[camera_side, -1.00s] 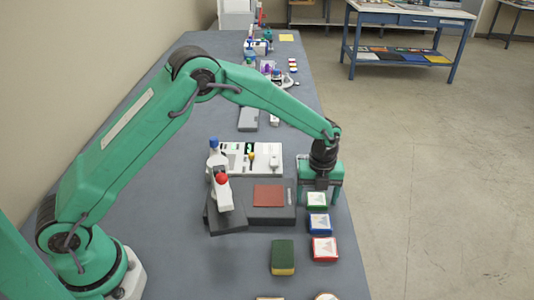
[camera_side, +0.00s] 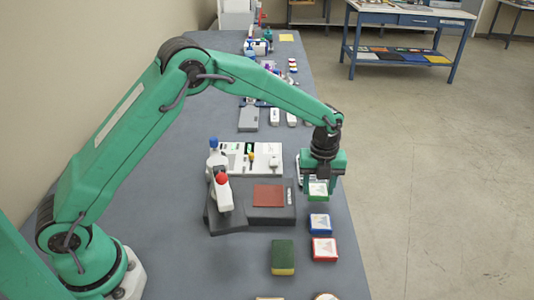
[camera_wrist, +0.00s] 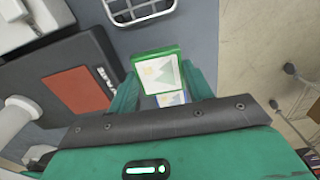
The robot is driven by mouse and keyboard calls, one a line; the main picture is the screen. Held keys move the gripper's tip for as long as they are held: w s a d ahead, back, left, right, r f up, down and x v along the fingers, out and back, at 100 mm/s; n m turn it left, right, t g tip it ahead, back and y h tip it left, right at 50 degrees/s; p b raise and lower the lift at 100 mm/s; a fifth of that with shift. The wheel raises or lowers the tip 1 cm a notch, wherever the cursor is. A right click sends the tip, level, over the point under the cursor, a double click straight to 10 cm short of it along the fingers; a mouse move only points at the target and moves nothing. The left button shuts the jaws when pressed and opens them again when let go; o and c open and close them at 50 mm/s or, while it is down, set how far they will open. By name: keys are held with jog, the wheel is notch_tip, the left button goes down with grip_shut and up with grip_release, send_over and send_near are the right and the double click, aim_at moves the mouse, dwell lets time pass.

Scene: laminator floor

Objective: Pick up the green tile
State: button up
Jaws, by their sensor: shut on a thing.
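The green tile (camera_side: 318,189) has a green rim and a white face with a picture on it. My gripper (camera_side: 319,182) is shut on it at the table's right side and seems to hold it a little above the surface. In the wrist view the green tile (camera_wrist: 158,72) sits between the two green fingers of my gripper (camera_wrist: 163,82). Its lower part in that view is close to the gripper body.
A blue-rimmed tile (camera_side: 319,224) and a red-rimmed tile (camera_side: 324,249) lie in front. A laminator-like dark device (camera_side: 270,214) with a red-brown pad stands left. A green-and-yellow sponge (camera_side: 283,257) lies nearby. A wire basket (camera_wrist: 140,10) shows in the wrist view.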

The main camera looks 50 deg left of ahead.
jog(key=s+d+r, duration=0.7)
jog(key=s+d, duration=0.1)
jog(key=shift+s+r, duration=0.25)
jog(key=shift+s, duration=0.05)
dwell(0.5)
